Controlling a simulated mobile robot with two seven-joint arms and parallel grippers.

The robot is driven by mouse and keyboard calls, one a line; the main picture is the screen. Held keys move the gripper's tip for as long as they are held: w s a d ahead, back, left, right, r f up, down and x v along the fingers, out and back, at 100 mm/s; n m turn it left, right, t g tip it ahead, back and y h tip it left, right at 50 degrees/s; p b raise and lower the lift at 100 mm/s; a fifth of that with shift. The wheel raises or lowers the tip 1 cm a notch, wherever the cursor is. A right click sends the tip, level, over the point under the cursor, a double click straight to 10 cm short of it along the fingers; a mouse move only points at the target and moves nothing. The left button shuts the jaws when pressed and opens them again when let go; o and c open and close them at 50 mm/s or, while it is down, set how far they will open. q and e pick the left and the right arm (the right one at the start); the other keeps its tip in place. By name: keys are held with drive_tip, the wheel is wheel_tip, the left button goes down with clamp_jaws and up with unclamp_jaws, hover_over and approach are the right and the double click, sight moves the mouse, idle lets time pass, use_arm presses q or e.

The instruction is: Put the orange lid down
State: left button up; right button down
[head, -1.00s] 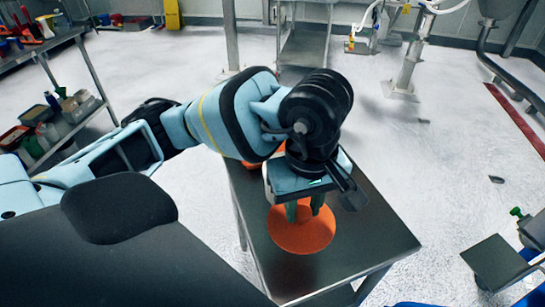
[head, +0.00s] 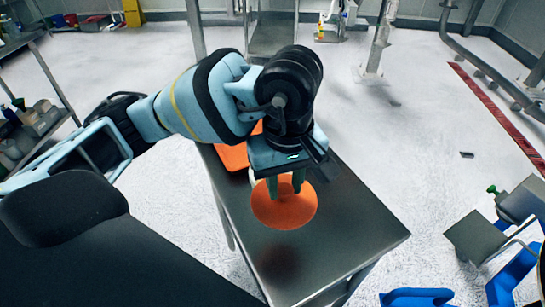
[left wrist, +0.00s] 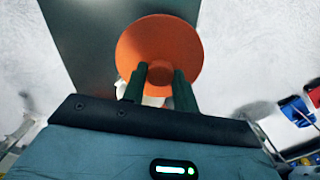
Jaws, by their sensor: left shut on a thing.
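The orange lid (head: 284,208) is a round, shallow disc over the steel table. A dark reddish patch, like its reflection, shows lower on the tabletop, and the lid looks raised above the surface. My left gripper (head: 286,184) is above the lid, fingers pointing down and shut on its middle. In the left wrist view the lid (left wrist: 135,45) spreads out beyond the two green fingers (left wrist: 160,85), which hide part of its near side. My right gripper is not in view.
The steel table (head: 350,225) has bare room in front and to the right of the lid. An orange item (head: 232,156) lies behind it, partly covered by my arm. A small white thing shows beside the lid. Blue items (head: 513,277) stand at the right.

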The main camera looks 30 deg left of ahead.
use_arm(q)
drive_tip(key=w+a+f+p, duration=0.1)
drive_tip(key=w+a+f, duration=0.3)
drive_tip(key=w+a, duration=0.3)
drive_tip(key=shift+w+a+f, duration=0.2)
drive_tip(key=shift+w+f, duration=0.1)
drive_tip(key=shift+w, duration=0.7)
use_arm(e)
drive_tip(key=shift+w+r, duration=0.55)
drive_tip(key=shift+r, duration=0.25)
use_arm(q)
drive_tip(key=shift+f, duration=0.3)
drive_tip(key=o, duration=0.9)
drive_tip(key=shift+r, duration=0.1)
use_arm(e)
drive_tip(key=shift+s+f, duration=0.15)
use_arm(q)
drive_tip(key=shift+o, duration=0.2)
drive_tip(key=shift+r, duration=0.15)
